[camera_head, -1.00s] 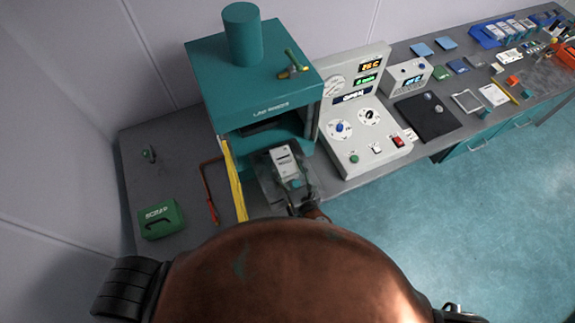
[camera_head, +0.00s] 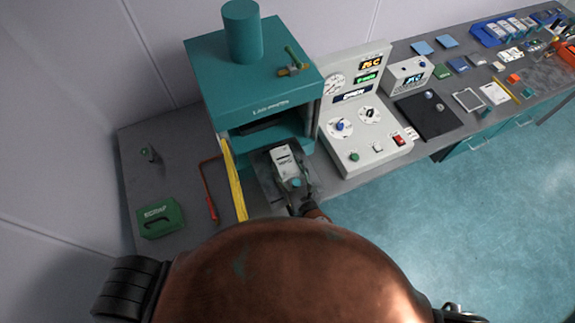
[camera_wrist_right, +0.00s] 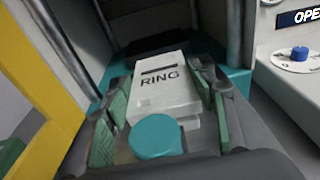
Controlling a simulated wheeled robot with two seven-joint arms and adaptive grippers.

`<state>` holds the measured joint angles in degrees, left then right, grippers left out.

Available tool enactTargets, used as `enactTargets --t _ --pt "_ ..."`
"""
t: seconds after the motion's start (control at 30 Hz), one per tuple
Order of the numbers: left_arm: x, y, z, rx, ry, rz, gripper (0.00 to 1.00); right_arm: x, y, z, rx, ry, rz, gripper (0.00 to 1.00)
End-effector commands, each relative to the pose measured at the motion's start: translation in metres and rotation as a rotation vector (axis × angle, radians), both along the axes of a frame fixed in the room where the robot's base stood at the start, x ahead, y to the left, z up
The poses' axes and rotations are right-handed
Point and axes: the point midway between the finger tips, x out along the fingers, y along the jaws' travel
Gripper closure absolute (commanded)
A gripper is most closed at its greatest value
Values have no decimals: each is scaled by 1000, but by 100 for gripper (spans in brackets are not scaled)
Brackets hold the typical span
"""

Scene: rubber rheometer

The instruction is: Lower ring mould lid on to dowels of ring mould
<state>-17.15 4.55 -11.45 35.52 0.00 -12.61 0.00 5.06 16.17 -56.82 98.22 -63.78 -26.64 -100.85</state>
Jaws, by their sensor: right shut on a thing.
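The ring mould lid (camera_wrist_right: 165,82) is a light grey plate marked RING, with a dark slot; in the head view it (camera_head: 283,160) shows at the mouth of the teal press. A round teal knob (camera_wrist_right: 155,136) stands at its near end. My right gripper (camera_wrist_right: 163,95) is shut on the lid, with a green-padded finger along each side. In the head view the right gripper (camera_head: 296,190) is small and partly hidden behind my own copper-coloured body. I cannot make out the dowels or the mould body beneath, nor the gap between lid and mould. My left gripper is not in view.
The teal press (camera_head: 255,85) rises behind the lid, with metal columns either side. A yellow guard (camera_head: 234,180) stands close on the left. The control panel (camera_head: 365,140) stands close on the right. A green scrap box (camera_head: 160,217) sits at the far left.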

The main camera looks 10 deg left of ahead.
Motion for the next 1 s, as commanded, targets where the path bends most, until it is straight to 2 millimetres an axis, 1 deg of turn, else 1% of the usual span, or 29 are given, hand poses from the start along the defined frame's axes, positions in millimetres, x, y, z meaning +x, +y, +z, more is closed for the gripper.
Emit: enactTargets --t 0.07,0.1,0.37,0.57,0.63,0.73,0.87,1.0 --pt "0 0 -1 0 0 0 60 0 0 -1 1 -1 0 82" --pt "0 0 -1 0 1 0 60 0 0 0 1 -1 0 46" --pt "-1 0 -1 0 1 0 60 0 0 -1 0 0 0 28" --pt "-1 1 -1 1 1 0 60 0 0 -2 -2 2 -1 28" --pt "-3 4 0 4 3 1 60 -1 -1 -2 -2 2 -1 28" --pt "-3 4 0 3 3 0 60 -6 -4 -1 -2 2 -1 28" --pt "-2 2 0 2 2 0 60 -22 -15 1 -3 2 -1 28" --pt "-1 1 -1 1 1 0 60 -47 -30 6 -2 3 0 28"
